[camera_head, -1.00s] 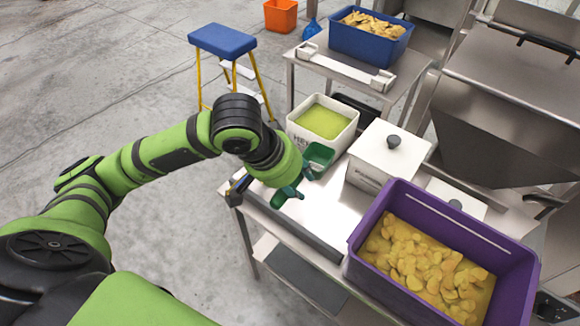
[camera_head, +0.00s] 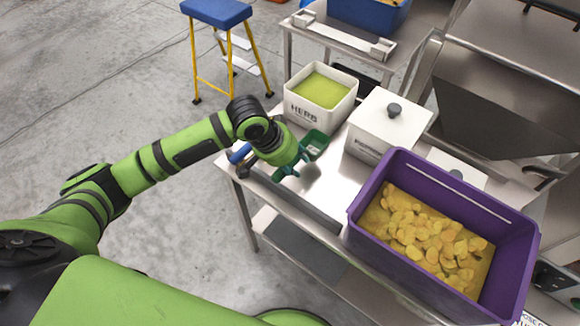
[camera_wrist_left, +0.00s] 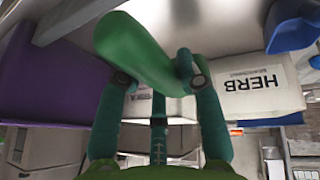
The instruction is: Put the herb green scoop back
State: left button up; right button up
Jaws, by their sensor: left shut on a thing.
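The herb green scoop (camera_head: 315,146) is dark green and is held above the steel table, in front of the white HERB tub (camera_head: 305,112). The tub holds light green powder. My left gripper (camera_head: 290,170) is shut on the scoop, which stands clear of the tub. In the left wrist view the scoop (camera_wrist_left: 140,48) fills the upper middle, between my left gripper's fingers (camera_wrist_left: 158,80). The HERB tub (camera_wrist_left: 250,90) shows there on the right, label upside down. My right gripper is not in view.
A purple crate (camera_head: 520,235) of yellow slices stands at the right of the table. A white lidded box (camera_head: 385,125) stands between it and the tub. A blue scoop (camera_head: 240,153) is at the table's left edge. A blue-topped step stool (camera_head: 216,12) stands on the floor behind.

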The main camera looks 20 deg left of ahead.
pick_arm(q)
jog(key=shift+w+a+f, duration=0.2)
jog(key=shift+a+f, duration=0.2)
jog(key=shift+a, duration=0.25)
jog(key=shift+f+p, duration=0.45)
jog(key=shift+f, duration=1.55)
jog(key=shift+f, duration=0.1)
jog(key=o, duration=0.9)
jog(key=v, duration=1.2)
jog(key=shift+b, duration=0.4)
